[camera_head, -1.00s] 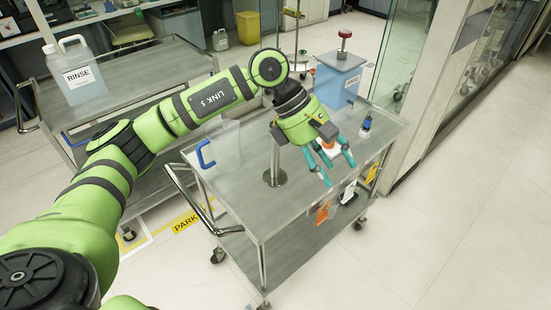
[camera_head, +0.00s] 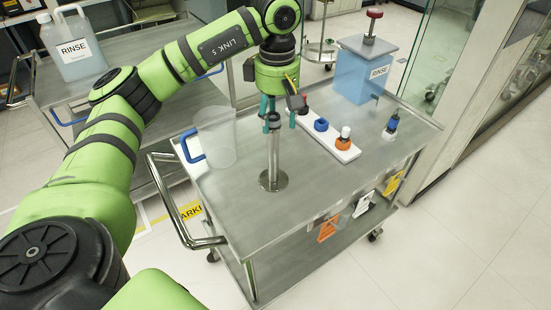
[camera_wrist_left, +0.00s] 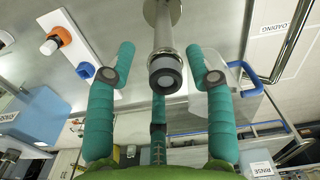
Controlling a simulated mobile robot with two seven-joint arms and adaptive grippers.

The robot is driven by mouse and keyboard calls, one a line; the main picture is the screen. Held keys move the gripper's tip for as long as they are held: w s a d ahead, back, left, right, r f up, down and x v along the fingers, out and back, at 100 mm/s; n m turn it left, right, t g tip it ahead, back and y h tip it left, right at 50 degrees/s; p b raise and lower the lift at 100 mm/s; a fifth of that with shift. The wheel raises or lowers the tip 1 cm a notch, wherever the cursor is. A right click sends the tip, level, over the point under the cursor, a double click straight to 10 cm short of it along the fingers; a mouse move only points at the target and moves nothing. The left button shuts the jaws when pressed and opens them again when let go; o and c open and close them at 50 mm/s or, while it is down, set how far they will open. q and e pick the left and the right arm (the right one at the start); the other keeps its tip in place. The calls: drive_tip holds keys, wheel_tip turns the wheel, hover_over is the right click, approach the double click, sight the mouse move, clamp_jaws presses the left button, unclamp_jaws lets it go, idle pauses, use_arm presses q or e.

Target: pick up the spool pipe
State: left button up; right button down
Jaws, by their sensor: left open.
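The spool pipe (camera_head: 274,155) is a grey metal tube standing upright on a round flange on the cart top. Its dark-rimmed upper end (camera_wrist_left: 166,74) faces the left wrist camera. My left gripper (camera_head: 278,116) points down over the pipe's upper end, its teal fingers spread. In the left wrist view the open left gripper (camera_wrist_left: 160,60) has a finger on each side of the pipe and a third below it. Gaps show beside the two side fingers, and I see no grip on the pipe. My right gripper is out of view.
A clear jug with a blue handle (camera_head: 192,146) stands left of the pipe. The cart's front (camera_head: 310,190) is clear.

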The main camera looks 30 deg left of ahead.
sight(273, 132)
use_arm(q)
drive_tip(key=f+p, duration=0.1)
drive_tip(key=f, duration=0.1)
drive_tip(key=a+f+p, duration=0.1)
drive_tip(key=f, duration=0.1)
drive_tip(key=shift+a+f, duration=0.1)
drive_tip(key=shift+f, duration=0.65)
drive_tip(key=shift+w, duration=0.1)
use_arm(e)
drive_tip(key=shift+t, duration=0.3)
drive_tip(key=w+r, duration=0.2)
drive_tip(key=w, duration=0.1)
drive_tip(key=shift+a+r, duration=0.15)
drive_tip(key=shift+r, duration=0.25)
use_arm(q)
clamp_jaws()
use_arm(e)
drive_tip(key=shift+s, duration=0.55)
